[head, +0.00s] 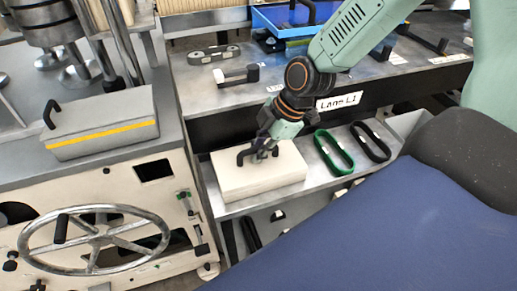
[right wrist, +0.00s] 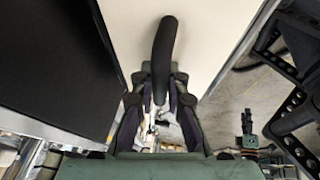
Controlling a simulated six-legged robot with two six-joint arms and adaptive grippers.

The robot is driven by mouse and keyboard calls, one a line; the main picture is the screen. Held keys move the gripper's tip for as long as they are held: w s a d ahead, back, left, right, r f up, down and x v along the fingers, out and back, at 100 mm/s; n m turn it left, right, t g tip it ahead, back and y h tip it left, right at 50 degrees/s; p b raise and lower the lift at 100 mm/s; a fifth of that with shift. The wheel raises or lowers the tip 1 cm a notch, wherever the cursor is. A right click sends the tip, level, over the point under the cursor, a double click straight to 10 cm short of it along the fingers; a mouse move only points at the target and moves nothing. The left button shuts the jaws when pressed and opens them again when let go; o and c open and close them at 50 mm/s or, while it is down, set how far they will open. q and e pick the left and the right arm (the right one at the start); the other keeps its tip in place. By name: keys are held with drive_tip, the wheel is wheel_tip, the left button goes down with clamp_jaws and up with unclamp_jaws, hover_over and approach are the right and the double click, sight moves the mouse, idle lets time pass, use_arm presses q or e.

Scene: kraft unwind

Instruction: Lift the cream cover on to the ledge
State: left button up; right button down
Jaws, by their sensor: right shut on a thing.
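The cream cover (head: 258,183) is a low, flat block with a black handle on top, in the middle of the head view. It is at the lower grey shelf (head: 315,188); I cannot tell whether it rests on it or hangs just above. My right gripper (head: 266,150) reaches down from the upper right and is shut on the cover's black handle. In the right wrist view, the dark fingers (right wrist: 160,95) close around the curved handle (right wrist: 163,50), with the pale cover (right wrist: 210,30) behind. My left gripper is not in view.
A green loop (head: 333,152) and a black loop (head: 371,142) lie right of the cover. The upper bench (head: 300,72) holds tools and a blue tray (head: 285,18). At left, a machine with a handwheel (head: 95,240) carries a grey striped box (head: 100,122).

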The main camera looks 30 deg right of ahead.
drive_tip(key=shift+s+r, duration=0.1)
drive_tip(key=c, duration=1.6)
unclamp_jaws()
drive_tip(key=shift+s+a+r, duration=0.1)
drive_tip(key=shift+c, duration=0.2)
drive_tip(key=o, duration=0.4)
drive_tip(key=shift+w, duration=0.2)
drive_tip(key=shift+c, duration=0.2)
drive_tip(key=shift+s, duration=0.2)
drive_tip(key=shift+d+r, duration=0.2)
drive_tip(key=shift+r, duration=0.4)
drive_tip(key=shift+s+d+r, duration=0.15)
drive_tip(key=shift+d+r, duration=0.15)
drive_tip(key=shift+r, duration=0.15)
drive_tip(key=shift+v, duration=2.45)
drive_tip(key=shift+s, duration=0.1)
